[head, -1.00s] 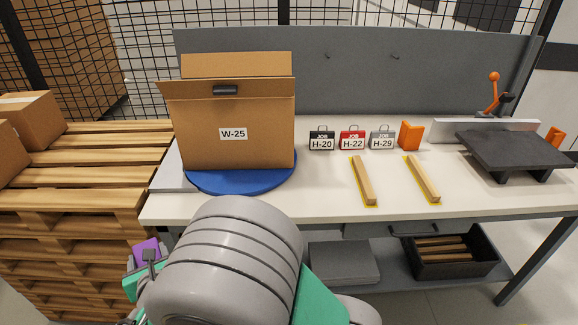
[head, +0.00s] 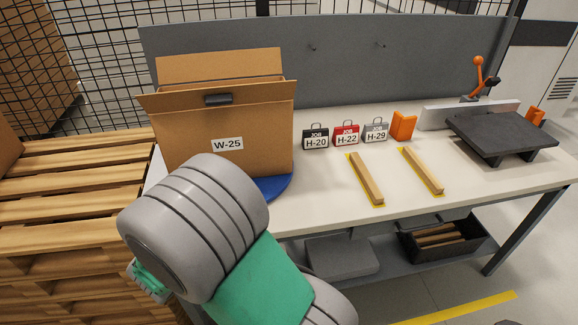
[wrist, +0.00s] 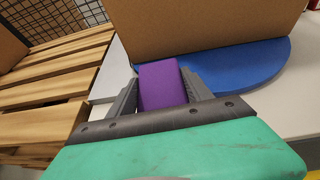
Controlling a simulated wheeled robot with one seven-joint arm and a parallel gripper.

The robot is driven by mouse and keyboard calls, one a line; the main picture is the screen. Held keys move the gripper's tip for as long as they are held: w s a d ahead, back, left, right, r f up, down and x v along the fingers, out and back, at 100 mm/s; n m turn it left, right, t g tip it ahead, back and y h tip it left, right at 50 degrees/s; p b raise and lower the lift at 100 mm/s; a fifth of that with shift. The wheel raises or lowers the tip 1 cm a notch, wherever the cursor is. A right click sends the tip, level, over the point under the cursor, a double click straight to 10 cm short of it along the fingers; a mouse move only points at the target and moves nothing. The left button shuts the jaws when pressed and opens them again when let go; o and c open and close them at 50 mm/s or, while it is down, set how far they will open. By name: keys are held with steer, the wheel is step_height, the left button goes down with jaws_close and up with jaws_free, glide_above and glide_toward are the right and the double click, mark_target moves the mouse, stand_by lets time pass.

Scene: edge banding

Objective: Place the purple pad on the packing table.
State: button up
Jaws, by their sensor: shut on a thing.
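The purple pad (wrist: 162,86) is a small purple block, seen in the wrist view between the two grey fingers of my gripper (wrist: 160,90). My gripper is shut on it. In the wrist view the pad appears in front of the blue round turntable (wrist: 245,72) and the table's left end. In the head view my grey and green arm hides the pad and the fingers. The packing table (head: 320,205) is a long white-topped table with a grey back panel. I cannot tell whether the pad touches the table.
A cardboard box W-25 (head: 215,120) stands on the blue turntable. Job tags (head: 346,134), two wooden strips (head: 366,180) and a dark stand (head: 500,135) lie further right. A wooden pallet stack (head: 70,190) stands at the left. Bare tabletop lies in front of the tags.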

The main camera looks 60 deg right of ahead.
steer(key=s+d+m+g+h, duration=0.1)
steer(key=s+d, duration=0.2)
steer(key=d, duration=0.2)
steer(key=s+d+r+m+g+h+p, duration=0.1)
steer(key=s+d+m+g, duration=0.1)
steer(key=d, duration=0.4)
steer(key=s+d+m+g+h+p, duration=0.1)
steer(key=s+d, duration=0.2)
steer(key=d, duration=0.2)
steer(key=shift+s+d+r+m+g, duration=0.25)
steer(key=shift+s+r+m+g, duration=0.05)
steer(key=shift+s+r, duration=0.1)
steer(key=s+d+m+g+h+p, duration=0.1)
steer(key=s+d+m+g, duration=0.2)
steer(key=s+d, duration=0.45)
steer(key=m+g, duration=0.2)
steer(key=g, duration=0.1)
glide_above(322, 200)
steer(key=f+b, duration=0.6)
steer(key=shift+d+f+b, duration=0.1)
steer(key=shift+d+b, duration=0.15)
steer(key=shift+b, duration=0.1)
steer(key=shift+f, duration=0.55)
steer(key=o, duration=1.5)
steer(key=shift+o, duration=0.2)
steer(key=shift+a, duration=0.15)
